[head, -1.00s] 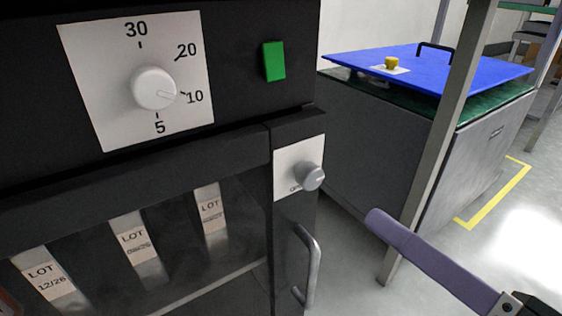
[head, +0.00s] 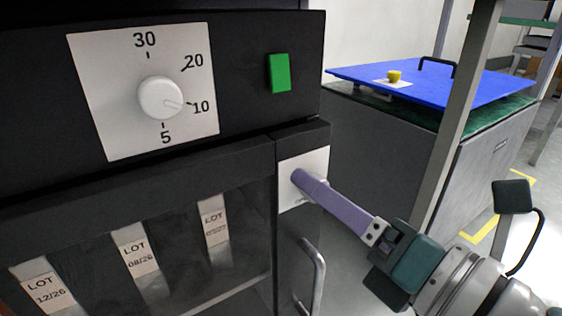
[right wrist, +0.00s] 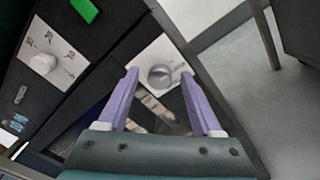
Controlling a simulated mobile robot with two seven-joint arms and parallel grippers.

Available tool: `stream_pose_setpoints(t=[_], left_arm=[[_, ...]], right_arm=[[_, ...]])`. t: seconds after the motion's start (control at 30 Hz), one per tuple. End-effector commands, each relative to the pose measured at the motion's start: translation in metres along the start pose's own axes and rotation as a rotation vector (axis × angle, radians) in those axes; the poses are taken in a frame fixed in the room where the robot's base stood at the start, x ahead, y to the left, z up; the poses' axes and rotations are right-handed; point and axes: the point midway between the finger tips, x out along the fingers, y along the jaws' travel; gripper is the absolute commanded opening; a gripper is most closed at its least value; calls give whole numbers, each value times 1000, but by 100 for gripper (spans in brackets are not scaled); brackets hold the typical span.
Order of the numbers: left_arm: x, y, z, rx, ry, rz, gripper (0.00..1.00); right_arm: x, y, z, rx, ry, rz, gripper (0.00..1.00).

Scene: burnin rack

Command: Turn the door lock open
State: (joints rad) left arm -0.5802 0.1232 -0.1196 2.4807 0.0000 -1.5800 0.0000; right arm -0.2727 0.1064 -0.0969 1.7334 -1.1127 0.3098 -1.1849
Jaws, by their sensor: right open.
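The door lock is a round grey knob on a white plate (head: 290,200) at the top of the door's right side. In the head view my right gripper (head: 300,179) covers the knob. In the right wrist view the knob (right wrist: 160,76) shows in line with the gap between the open purple fingers (right wrist: 158,78). I cannot tell whether either finger touches it. My left gripper is not in view.
A vertical bar handle (head: 316,275) sits below the lock plate. The timer dial (head: 161,98) and green switch (head: 279,73) are above. Labelled lots stand behind the door window. A blue-topped chest (head: 440,85) and a grey post (head: 455,130) are to the right.

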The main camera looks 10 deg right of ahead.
Motion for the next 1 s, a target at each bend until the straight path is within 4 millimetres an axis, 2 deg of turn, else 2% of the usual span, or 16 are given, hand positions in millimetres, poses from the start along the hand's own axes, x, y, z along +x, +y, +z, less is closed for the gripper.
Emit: stream_pose_setpoints(t=[0.07, 0.6, 1.0], left_arm=[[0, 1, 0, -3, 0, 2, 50], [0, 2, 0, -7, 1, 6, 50], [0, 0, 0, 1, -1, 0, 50]], right_arm=[[0, 0, 0, 0, 0, 0, 61], [0, 0, 0, 0, 0, 1, 0], [0, 0, 0, 18, 0, 2, 0]])
